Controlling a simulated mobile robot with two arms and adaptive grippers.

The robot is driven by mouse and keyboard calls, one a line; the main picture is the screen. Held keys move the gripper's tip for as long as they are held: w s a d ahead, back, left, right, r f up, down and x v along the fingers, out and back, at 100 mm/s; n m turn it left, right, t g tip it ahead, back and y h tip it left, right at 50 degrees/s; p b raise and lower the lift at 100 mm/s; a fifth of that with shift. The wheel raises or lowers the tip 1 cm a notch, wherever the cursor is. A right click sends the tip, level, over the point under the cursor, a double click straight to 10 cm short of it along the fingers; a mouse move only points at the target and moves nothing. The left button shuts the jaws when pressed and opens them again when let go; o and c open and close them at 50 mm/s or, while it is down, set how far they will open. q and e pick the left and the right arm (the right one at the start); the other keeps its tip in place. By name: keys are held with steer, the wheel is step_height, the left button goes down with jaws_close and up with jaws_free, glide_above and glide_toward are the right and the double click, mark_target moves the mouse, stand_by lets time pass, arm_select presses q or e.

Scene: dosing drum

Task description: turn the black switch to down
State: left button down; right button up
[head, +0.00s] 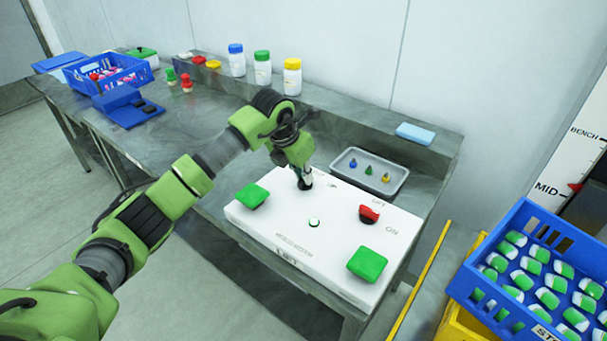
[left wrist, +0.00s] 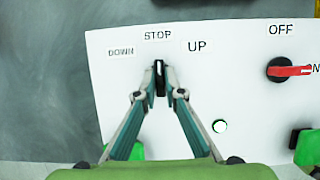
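The white control panel (head: 290,228) lies on the metal table in the head view. The black switch (left wrist: 160,78) shows in the left wrist view between the labels DOWN on the left and UP on the right. Its handle points straight up in that view, towards STOP. My left gripper (left wrist: 160,70) has one fingertip on each side of the handle and looks shut on it. In the head view my left gripper (head: 303,180) reaches down onto the panel's back part and hides most of the switch. My right gripper is not in view.
The panel also has green buttons (head: 367,263), a red switch (head: 369,213) labelled ON and OFF, and a small round light (head: 314,223). A grey tray (head: 392,183) stands behind. A blue crate (head: 500,225) is at the right. Bottles (head: 262,68) stand on the back ledge.

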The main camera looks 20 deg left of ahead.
arm_select(q)
steer(key=shift+n, duration=0.3)
steer(key=n+y+b, duration=0.1)
steer(key=n, duration=0.1)
steer(key=shift+d+n, duration=0.1)
steer(key=shift+n, duration=0.2)
steer(key=n+y+b, duration=0.2)
steer(key=n+b, duration=0.1)
steer(key=n, duration=0.2)
steer(key=shift+d+n, duration=0.15)
steer(key=shift+n, duration=0.15)
steer(key=shift+y, duration=0.3)
steer(key=shift+r, duration=0.1)
steer(key=c, duration=2.1)
jaws_free()
steer(key=shift+c, duration=0.2)
